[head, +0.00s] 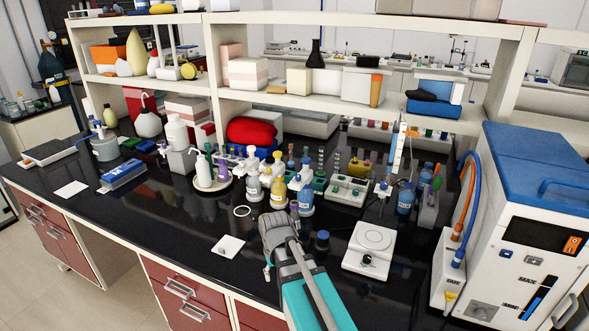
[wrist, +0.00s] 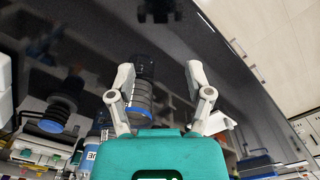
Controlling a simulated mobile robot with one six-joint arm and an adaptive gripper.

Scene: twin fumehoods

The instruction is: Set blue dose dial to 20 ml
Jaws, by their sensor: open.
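My gripper (wrist: 159,78) is open in the wrist view, its two grey fingers apart. In the head view it is mostly hidden by my own arm. A grey ribbed cylinder with a blue band (wrist: 139,105) shows between the fingers, nearer the left one. Whether it touches that finger, I cannot tell. A dark round piece with a blue rim (wrist: 52,126) is farther left. A blue-topped round piece (head: 322,240) stands on the bench just right of my arm in the head view. I cannot tell which part is the dose dial, and no volume reading is legible.
Several bottles with pumps (head: 252,185) stand behind my arm. A white plate device (head: 370,247) is to the right, with a large blue-topped machine (head: 535,215) beyond. A white card (head: 228,246) lies at left. The black bench (head: 170,225) is fairly clear on the left.

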